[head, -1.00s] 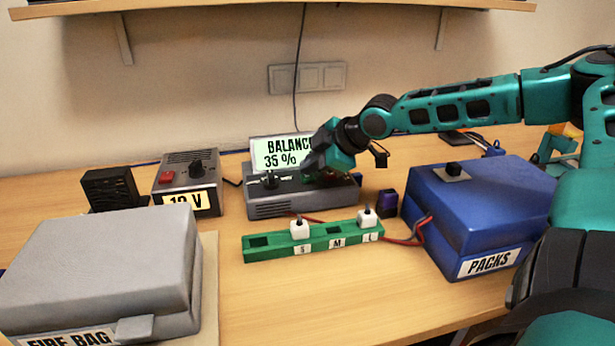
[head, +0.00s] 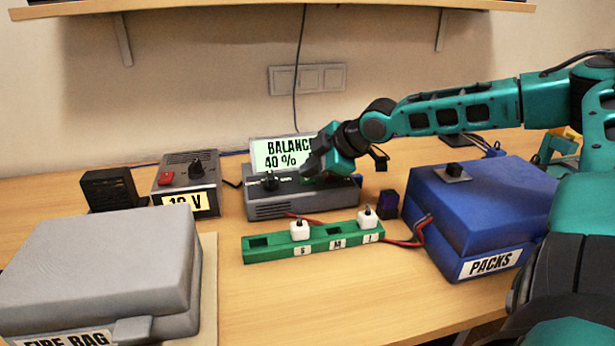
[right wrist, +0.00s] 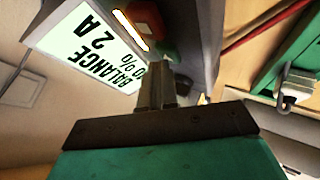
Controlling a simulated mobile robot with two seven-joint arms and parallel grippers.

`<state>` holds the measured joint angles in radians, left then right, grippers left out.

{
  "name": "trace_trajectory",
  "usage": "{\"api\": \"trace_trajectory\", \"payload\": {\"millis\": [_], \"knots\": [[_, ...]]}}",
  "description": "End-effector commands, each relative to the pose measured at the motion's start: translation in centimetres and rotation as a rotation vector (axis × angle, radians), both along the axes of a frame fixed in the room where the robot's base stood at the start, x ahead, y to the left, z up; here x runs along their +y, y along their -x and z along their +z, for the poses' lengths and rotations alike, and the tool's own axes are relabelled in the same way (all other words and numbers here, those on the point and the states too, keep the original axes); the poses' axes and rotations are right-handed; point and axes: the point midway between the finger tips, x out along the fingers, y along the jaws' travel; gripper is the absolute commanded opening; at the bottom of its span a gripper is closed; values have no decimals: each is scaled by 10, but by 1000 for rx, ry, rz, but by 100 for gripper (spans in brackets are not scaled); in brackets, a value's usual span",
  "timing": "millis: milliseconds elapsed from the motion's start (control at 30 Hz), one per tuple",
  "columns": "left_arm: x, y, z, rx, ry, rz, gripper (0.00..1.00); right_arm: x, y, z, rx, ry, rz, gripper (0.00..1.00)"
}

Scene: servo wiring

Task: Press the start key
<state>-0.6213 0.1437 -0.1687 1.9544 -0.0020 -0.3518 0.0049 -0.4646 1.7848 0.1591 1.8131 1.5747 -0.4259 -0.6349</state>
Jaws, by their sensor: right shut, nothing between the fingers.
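In the right wrist view, the fingers (right wrist: 158,88) point at the panel near a red-orange key (right wrist: 150,15). A bit of green shows by the fingertips; the start key is mostly hidden, and I cannot tell whether they touch it. My left gripper is out of view.
A green rack (head: 270,250) with white plugs stands in front of the charger. The blue PACKS box (head: 490,205) is right, the grey fire bag (head: 100,260) front left. A power supply (head: 187,180) stands left of the charger. The front middle of the table is clear.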

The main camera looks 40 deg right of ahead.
Motion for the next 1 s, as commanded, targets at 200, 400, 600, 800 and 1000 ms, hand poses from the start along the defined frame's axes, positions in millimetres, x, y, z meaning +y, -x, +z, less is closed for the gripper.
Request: {"api": "trace_trajectory", "payload": {"millis": [200, 400, 600, 800, 1000], "knots": [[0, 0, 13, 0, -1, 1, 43, 0, 1, 12, 3, 0, -1, 0], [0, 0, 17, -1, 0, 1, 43, 0, 1, 18, 2, -1, 0, 0], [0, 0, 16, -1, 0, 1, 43, 0, 0, 17, 1, 0, 0, 0], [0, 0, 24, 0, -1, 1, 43, 0, 0, 26, 0, 0, 0, 0], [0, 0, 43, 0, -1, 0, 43, 0, 0, 47, 1, 0, 1, 0]]}}
